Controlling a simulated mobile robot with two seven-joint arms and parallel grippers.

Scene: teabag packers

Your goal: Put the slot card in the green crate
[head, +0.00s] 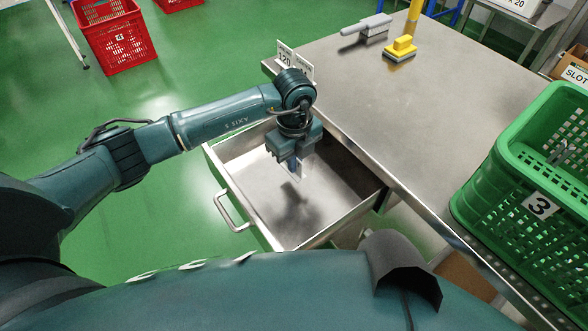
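My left gripper (299,170) points down into the open metal drawer (235,196), above its floor. A pale piece shows at its fingertips; I cannot tell whether it is a card or part of the fingers, nor whether the gripper is open or shut. White printed cards (285,54) stand at the table's far left corner, partly hidden behind my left wrist; one reads "120". I cannot tell whether one of them is the slot card. The green crate (480,192), labelled 3, stands at the right on the table. My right gripper is not in view.
The steel table (430,110) is mostly bare in the middle. A yellow-handled brush (401,47) and a grey scoop-like tool (375,25) lie at its back. A box marked SLOT (574,74) is at the far right. A red crate (118,40) stands on the green floor.

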